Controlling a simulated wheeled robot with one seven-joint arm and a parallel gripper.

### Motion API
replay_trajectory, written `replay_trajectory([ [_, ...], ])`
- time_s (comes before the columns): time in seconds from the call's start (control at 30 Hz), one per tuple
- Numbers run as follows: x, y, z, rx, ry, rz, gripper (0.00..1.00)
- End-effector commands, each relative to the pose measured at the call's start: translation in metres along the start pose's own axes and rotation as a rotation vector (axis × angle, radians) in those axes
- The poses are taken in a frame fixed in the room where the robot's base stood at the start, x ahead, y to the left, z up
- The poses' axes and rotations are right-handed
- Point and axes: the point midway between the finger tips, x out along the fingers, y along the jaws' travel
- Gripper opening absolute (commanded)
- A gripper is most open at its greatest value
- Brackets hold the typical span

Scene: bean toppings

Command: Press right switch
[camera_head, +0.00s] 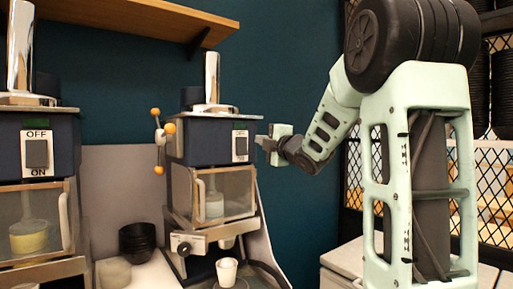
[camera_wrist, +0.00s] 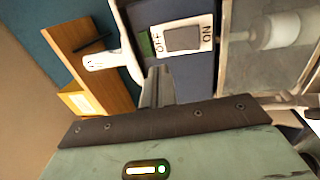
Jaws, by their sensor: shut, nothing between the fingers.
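The right switch (camera_head: 240,146) is a grey rocker on a white plate, on the dark blue front of the right machine (camera_head: 200,141). It also shows in the wrist view (camera_wrist: 183,38), turned sideways, with "ON" at the right end of the plate. My gripper (camera_head: 261,142) is just to the right of the switch in the head view, with its fingers shut and empty. In the wrist view the shut fingers (camera_wrist: 158,80) point at the machine's front, just below the switch plate. I cannot tell whether they touch the machine.
A second machine (camera_head: 35,140) with its own OFF/ON switch (camera_head: 37,153) stands at the left. A white cup (camera_head: 227,271) stands under the right machine's outlet. Black bowls (camera_head: 138,243) are stacked between the machines. A wooden shelf (camera_head: 150,20) hangs above.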

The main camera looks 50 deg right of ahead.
Motion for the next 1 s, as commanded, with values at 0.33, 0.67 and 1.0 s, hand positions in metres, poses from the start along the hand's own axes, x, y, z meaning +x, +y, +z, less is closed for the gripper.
replay_trajectory([
  [0.33,-0.044,0.012,0.000,-0.002,-0.001,0.001,0.00],
  [0.67,-0.048,0.014,0.000,0.000,0.000,0.000,0.00],
  [1.0,-0.048,0.014,0.000,0.000,0.000,0.000,0.00],
])
